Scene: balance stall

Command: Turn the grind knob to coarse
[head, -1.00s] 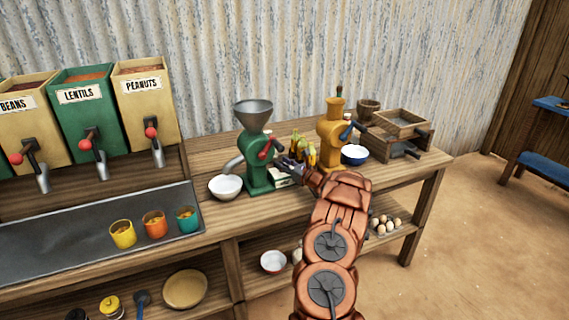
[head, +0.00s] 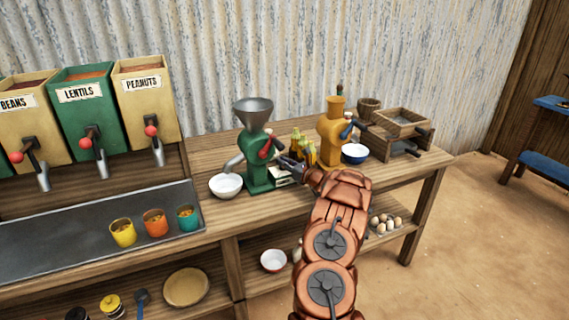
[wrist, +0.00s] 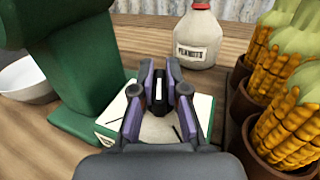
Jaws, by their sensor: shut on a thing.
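The green grinder (head: 258,170) with its grey hopper stands on the wooden counter, a red lever (head: 265,148) on its side. At its foot is a white-topped green box (wrist: 195,108) with dark line marks. My gripper (head: 287,164) is at the grinder's right side, over this box. In the wrist view, its fingers (wrist: 160,80) are shut on a small black piece (wrist: 159,88), which seems to be the grind knob.
A white bowl (head: 226,186) stands left of the grinder. Potted corn cobs (wrist: 290,110) stand close on the right of my gripper, and a peanuts bottle (wrist: 198,38) is behind. A yellow grinder (head: 331,135) and blue bowl (head: 354,153) are further right.

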